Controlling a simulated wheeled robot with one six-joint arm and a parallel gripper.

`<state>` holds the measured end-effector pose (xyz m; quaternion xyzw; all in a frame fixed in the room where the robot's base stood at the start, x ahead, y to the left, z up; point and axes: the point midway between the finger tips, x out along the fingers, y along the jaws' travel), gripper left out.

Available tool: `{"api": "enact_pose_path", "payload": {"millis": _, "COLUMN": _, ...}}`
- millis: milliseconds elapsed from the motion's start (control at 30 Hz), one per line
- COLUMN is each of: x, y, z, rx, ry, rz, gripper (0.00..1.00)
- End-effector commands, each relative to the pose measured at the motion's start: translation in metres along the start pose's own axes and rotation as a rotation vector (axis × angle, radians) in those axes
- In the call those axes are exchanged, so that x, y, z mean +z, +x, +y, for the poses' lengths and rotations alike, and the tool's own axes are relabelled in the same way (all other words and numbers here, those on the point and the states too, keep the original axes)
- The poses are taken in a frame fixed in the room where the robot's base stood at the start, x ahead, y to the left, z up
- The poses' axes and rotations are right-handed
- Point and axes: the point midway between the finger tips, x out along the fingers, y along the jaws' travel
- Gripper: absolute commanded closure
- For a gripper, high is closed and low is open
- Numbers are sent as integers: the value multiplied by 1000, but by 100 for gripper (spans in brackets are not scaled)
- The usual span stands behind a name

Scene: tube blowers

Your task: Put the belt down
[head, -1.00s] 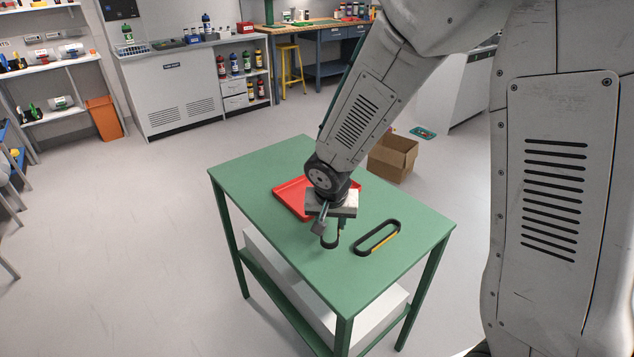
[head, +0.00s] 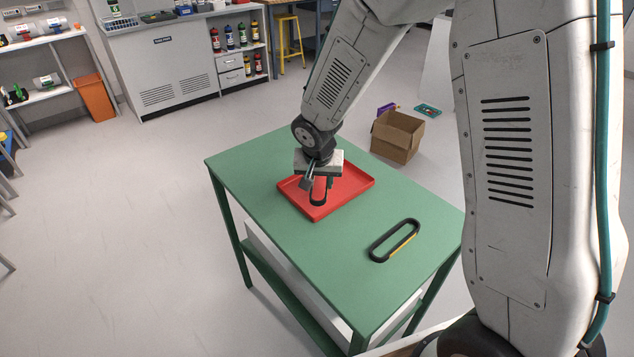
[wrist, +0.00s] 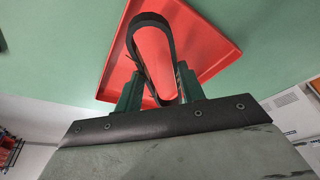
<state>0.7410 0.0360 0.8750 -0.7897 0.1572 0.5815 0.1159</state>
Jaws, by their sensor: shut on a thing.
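My gripper (head: 318,186) is shut on a black belt (wrist: 136,22), a narrow closed loop, which also shows small in the head view (head: 317,202). In the wrist view the two dark green fingers (wrist: 158,85) pinch the near part of the loop, and its rounded end points away from me. The belt is over the red tray (head: 351,190), which also fills the middle of the wrist view (wrist: 212,50). I cannot tell whether the belt touches the tray floor. A second black belt with a yellow stretch (head: 394,240) lies on the green table, apart from the tray.
The green table (head: 300,262) has bare room left of the tray and in front of it. A cardboard box (head: 397,137) stands on the floor behind the table. A cabinet (head: 165,70) and an orange bin (head: 95,97) stand farther back.

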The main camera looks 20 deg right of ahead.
Motion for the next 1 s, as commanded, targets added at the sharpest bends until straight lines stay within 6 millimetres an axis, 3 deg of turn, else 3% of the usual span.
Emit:
{"api": "enact_pose_path", "payload": {"millis": 300, "x": 5, "y": 35, "z": -1, "rx": 2, "ry": 1, "rz": -2, "gripper": 83}}
{"api": "enact_pose_path", "payload": {"millis": 567, "x": 6, "y": 37, "z": 0, "rx": 2, "ry": 4, "rz": -2, "gripper": 83}}
{"api": "enact_pose_path", "payload": {"millis": 600, "x": 6, "y": 37, "z": 0, "rx": 2, "ry": 3, "rz": -2, "gripper": 50}}
{"api": "enact_pose_path", "payload": {"millis": 633, "x": 6, "y": 37, "z": 0, "rx": 2, "ry": 3, "rz": -2, "gripper": 41}}
{"api": "enact_pose_path", "payload": {"millis": 1000, "x": 6, "y": 32, "z": -3, "rx": -1, "ry": 0, "rz": 1, "gripper": 39}}
